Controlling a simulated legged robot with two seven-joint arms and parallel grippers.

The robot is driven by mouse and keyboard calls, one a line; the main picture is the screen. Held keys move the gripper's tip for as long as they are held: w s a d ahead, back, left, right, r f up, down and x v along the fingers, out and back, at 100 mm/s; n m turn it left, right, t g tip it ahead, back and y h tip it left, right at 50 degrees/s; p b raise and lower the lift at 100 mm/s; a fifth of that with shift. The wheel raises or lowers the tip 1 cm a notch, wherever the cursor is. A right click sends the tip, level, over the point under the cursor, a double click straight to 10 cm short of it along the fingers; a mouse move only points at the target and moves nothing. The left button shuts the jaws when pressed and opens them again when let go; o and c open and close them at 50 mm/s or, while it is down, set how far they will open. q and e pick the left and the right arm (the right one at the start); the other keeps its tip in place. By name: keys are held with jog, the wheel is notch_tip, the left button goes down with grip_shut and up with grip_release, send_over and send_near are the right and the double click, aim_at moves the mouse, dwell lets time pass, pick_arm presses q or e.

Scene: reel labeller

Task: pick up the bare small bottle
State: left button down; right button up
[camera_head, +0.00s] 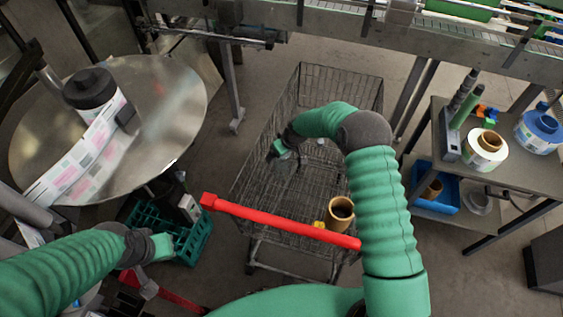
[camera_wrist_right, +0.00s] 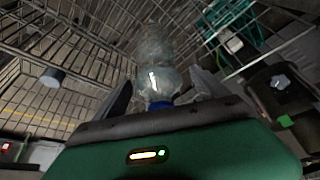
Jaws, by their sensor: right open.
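A clear small bottle (camera_wrist_right: 153,62) with a blue cap (camera_wrist_right: 160,105) shows in the right wrist view, with no label that I can make out. It lies between the two fingers of my right gripper (camera_wrist_right: 162,88), cap end nearest the palm. The fingers are open, with a gap visible on each side of the bottle. In the head view my right gripper (camera_head: 284,156) reaches down into the wire cart (camera_head: 301,70), and the bottle is hard to make out there. My left gripper (camera_head: 146,284) hangs beside the green crate at lower left; its fingers are too unclear to judge.
The cart's red handle (camera_head: 280,222) crosses in front of me. A cardboard roll (camera_head: 340,212) is at the cart's near end. The green crate (camera_head: 186,250) stands on the floor left of it. A round steel table (camera_head: 165,100) is left, a shelf (camera_head: 440,112) right, a conveyor (camera_head: 340,33) behind.

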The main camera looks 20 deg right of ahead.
jog(key=shift+w+f, duration=0.1)
jog(key=shift+c, duration=0.5)
jog(key=shift+d, duration=0.15)
jog(key=c, duration=1.7)
grip_shut()
jog(key=shift+r, duration=0.2)
